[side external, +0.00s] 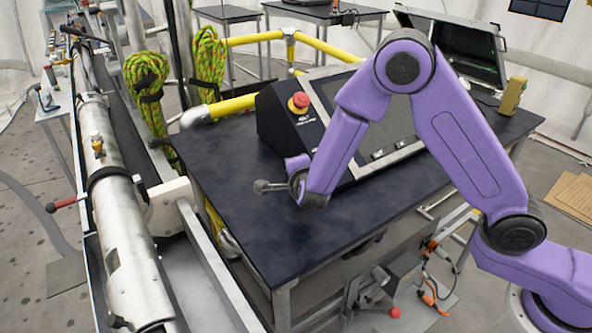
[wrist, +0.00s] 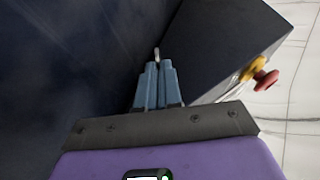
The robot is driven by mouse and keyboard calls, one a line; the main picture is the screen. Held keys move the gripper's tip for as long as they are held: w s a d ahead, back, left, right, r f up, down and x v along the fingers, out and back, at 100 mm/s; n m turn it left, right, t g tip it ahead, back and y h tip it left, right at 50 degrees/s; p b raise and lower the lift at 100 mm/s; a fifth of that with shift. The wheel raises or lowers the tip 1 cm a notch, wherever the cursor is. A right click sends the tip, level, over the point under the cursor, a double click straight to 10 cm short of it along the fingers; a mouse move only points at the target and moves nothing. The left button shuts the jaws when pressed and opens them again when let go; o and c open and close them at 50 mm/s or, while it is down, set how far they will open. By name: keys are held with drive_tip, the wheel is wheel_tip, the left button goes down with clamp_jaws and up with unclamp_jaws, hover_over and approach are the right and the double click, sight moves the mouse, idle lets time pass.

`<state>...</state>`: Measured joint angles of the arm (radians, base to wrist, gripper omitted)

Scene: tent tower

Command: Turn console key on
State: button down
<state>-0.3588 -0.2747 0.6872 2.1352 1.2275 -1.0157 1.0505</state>
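The console (side external: 285,125) is a dark box with a tilted screen on the black table. Its side panel carries a red mushroom button on a yellow base. In the wrist view the console (wrist: 225,45) is on the right, with its red button at the far right. My gripper (wrist: 157,68) has its blue-grey fingers close together beside the console's dark face. A small light-grey piece shows at the fingertips; I cannot tell whether it is a key or part of the fingers. In the side view my gripper (side external: 266,187) is low in front of the console. No key can be clearly made out.
The black table (side external: 225,190) is clear to the left of and in front of the console. A yellow device (side external: 512,95) and an open case (side external: 455,45) stand at the back right. A large metal tube (side external: 120,220) runs along the left, with green ropes (side external: 147,90) behind it.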

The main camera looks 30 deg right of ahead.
drive_tip(key=shift+s+f+m+t, duration=0.15)
drive_tip(key=shift+f+m+t, duration=0.2)
drive_tip(key=shift+t, duration=0.75)
drive_tip(key=c, duration=1.3)
unclamp_jaws()
drive_tip(key=v, duration=1.7)
drive_tip(key=shift+s+a, duration=0.1)
drive_tip(key=shift+a, duration=0.2)
